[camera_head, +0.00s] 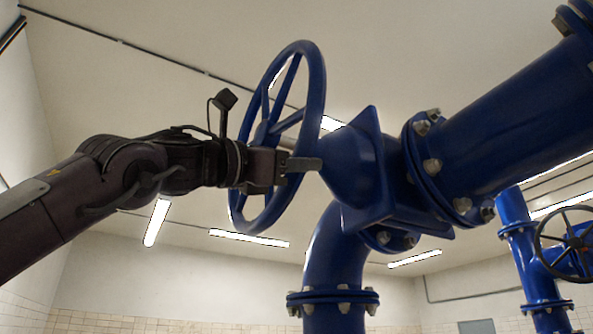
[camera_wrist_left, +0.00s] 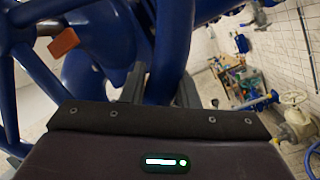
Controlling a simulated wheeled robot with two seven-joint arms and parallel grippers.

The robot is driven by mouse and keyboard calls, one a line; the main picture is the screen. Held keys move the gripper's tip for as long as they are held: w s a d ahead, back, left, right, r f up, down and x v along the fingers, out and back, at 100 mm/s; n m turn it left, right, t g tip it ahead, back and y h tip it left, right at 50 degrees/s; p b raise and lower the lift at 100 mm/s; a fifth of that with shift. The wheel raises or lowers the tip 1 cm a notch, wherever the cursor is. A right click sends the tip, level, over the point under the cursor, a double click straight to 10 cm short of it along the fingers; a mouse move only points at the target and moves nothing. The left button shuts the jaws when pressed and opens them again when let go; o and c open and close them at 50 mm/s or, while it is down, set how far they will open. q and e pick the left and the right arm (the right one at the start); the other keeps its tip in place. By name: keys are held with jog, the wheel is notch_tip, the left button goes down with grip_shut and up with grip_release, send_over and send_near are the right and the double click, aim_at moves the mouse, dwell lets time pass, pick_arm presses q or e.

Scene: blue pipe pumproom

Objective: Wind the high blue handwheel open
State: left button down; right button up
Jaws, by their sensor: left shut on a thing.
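The high blue handwheel (camera_head: 316,95) stands steeply tilted on the blue valve body (camera_head: 350,165), with spokes meeting at a hub. My left gripper (camera_head: 300,165) comes in from the left and is shut on the wheel's rim, at the near right side. In the left wrist view the blue rim (camera_wrist_left: 172,50) passes between the fingers (camera_wrist_left: 160,88), and spokes and the valve body show behind it to the left. The fingertips are partly hidden by the rim there. My right gripper is in neither view.
A thick blue pipe (camera_head: 510,115) runs from the valve to the upper right, and another bends down below it. A second valve with a dark handwheel (camera_head: 575,245) stands at the far right. The left wrist view shows a cluttered shelf (camera_wrist_left: 238,80) and a pale valve (camera_wrist_left: 296,115).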

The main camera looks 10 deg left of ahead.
aim_at(306, 119)
pick_arm(q)
jog(key=s+r+n, duration=0.1)
jog(key=s+d+r+n+t, duration=0.1)
jog(key=r, duration=0.1)
jog(key=d+r+n+y, duration=0.1)
jog(key=n, duration=0.1)
jog(key=shift+s+d+r, duration=0.1)
jog(key=shift+s+r, duration=0.05)
jog(key=shift+s, duration=0.25)
jog(key=shift+s+d+r+n+t+y, duration=0.1)
jog(key=shift+s+r+n+t+y, duration=0.1)
jog(key=shift+r+n, duration=0.2)
jog(key=shift+s+d+r+n+t+y, duration=0.1)
jog(key=shift+s+r+n, duration=0.05)
jog(key=shift+r+n, duration=0.25)
jog(key=shift+f, duration=0.1)
jog(key=c, duration=1.2)
grip_release()
jog(key=shift+o, duration=0.2)
jog(key=shift+s+a+f, duration=0.1)
jog(key=shift+s+a, duration=0.05)
jog(key=shift+a, duration=0.05)
jog(key=b+v, duration=0.4)
jog(key=v, duration=0.3)
jog(key=shift+s, duration=0.15)
